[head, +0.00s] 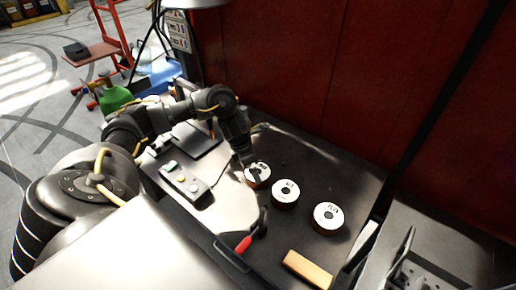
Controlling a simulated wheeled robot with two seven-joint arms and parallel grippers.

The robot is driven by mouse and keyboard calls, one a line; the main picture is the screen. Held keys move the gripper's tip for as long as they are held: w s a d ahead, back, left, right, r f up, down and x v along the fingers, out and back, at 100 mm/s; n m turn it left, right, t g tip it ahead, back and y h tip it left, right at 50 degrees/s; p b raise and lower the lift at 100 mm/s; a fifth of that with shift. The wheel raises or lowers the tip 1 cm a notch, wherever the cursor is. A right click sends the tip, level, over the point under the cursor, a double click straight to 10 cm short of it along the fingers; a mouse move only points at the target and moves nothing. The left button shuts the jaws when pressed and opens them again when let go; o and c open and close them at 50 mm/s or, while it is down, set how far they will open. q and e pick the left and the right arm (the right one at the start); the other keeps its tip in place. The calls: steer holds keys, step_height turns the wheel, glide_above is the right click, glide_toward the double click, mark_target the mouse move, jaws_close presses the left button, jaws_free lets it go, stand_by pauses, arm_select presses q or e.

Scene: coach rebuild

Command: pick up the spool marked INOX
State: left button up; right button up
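Three round spools with white top faces stand in a slanting row on the dark bench. The leftmost spool (257,180) is partly covered by my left gripper (251,166). The middle spool (286,192) and the right spool (328,217) are uncovered. Each carries small dark lettering, too small to read surely, so I cannot tell which is marked INOX. My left gripper points down at the leftmost spool, at or just above its top. Its fingers are dark and small here, so I cannot tell if they are open, shut or touching.
A control box (186,184) with coloured buttons sits left of the spools. A red-handled tool (244,243) and a wooden block (307,268) lie at the front of the bench (345,178). A red wall (300,70) rises behind. A grey metal unit (440,260) stands at right.

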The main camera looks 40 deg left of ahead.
arm_select(q)
steer(key=shift+d, duration=0.15)
steer(key=p+x, duration=0.1)
steer(key=x, duration=0.1)
steer(key=p+x, duration=0.1)
steer(key=x, duration=0.1)
steer(key=shift+w+d+f, duration=0.2)
steer(key=shift+w+d, duration=0.05)
steer(key=shift+w, duration=0.05)
steer(key=shift+f, duration=0.25)
arm_select(e)
steer(key=shift+w+a+r, duration=0.1)
steer(key=shift+a+r, duration=0.15)
steer(key=shift+r, duration=0.35)
steer(key=shift+w+a+r, duration=0.1)
steer(key=shift+a+r, duration=0.1)
steer(key=shift+r, duration=0.35)
arm_select(q)
steer(key=shift+c, duration=0.4)
steer(key=shift+w, duration=0.1)
steer(key=c, duration=1.1)
arm_select(e)
steer(key=shift+d, duration=0.35)
arm_select(q)
steer(key=shift+r, duration=0.1)
